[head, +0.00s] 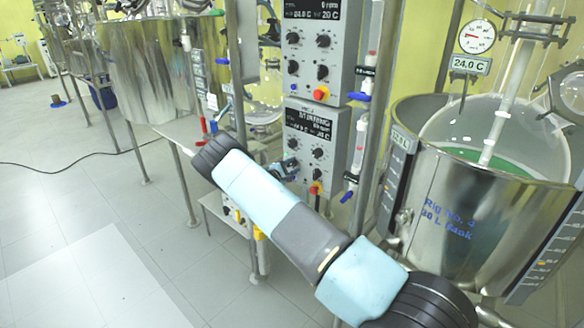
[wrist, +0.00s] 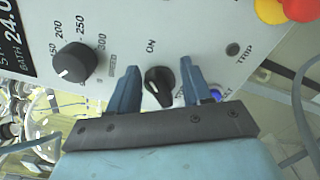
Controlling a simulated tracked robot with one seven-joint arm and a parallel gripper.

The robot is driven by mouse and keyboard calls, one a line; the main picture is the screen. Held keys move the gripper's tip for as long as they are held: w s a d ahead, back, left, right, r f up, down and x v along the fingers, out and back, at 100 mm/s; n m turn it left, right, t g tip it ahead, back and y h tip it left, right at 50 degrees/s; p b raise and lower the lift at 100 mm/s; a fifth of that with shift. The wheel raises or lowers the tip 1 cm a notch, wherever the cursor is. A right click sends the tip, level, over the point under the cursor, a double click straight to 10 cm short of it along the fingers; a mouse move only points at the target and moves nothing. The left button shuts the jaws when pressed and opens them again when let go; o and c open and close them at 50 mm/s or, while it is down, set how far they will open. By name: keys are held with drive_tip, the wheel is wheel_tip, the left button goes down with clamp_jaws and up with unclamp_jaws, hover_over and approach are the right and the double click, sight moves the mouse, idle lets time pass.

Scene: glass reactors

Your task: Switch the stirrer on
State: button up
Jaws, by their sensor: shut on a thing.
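The stirrer's grey control box (head: 310,145) is the lower of two stacked boxes in the head view. In the wrist view its panel (wrist: 195,40) fills the upper part. A black rotary switch (wrist: 158,85) sits just below the word ON. My gripper (wrist: 160,90) has one blue finger on each side of this switch and is shut on it. Which way the switch points is hard to tell. In the head view my gripper (head: 288,168) is at the lower box's left side, and the switch is hidden there.
Beside the switch are a black dial (wrist: 75,62), a dark TRIP lamp (wrist: 232,50) and a blue button (wrist: 215,94). A red and yellow emergency stop (wrist: 292,8) is at the upper right. A steel vessel (head: 440,215) with green liquid stands right of the boxes.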

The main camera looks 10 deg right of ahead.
idle(0.4)
drive_tip(key=v, duration=1.3)
drive_tip(key=shift+s+a, duration=0.25)
drive_tip(key=shift+a, duration=0.1)
drive_tip(key=s+d+r+m+g+y, duration=0.3)
drive_tip(key=s+d+r+m+g, duration=0.3)
drive_tip(key=s+r, duration=0.65)
drive_tip(key=s+d+r+m+g+y, duration=0.4)
drive_tip(key=s+d+r, duration=0.45)
drive_tip(key=r, duration=0.65)
drive_tip(key=s+a+r+m+t+y, duration=0.1)
drive_tip(key=s+r, duration=0.3)
drive_tip(key=s, duration=0.7)
drive_tip(key=s+a+r+m+t+y, duration=0.1)
drive_tip(key=s+r+y, duration=0.3)
drive_tip(key=s, duration=0.7)
drive_tip(key=s+a+r+m+t+y, duration=0.1)
drive_tip(key=s+r, duration=0.4)
drive_tip(key=s, duration=0.6)
drive_tip(key=shift+a+r+t+y, duration=0.35)
drive_tip(key=shift+a+t+y, duration=0.45)
drive_tip(key=shift+a+t, duration=0.2)
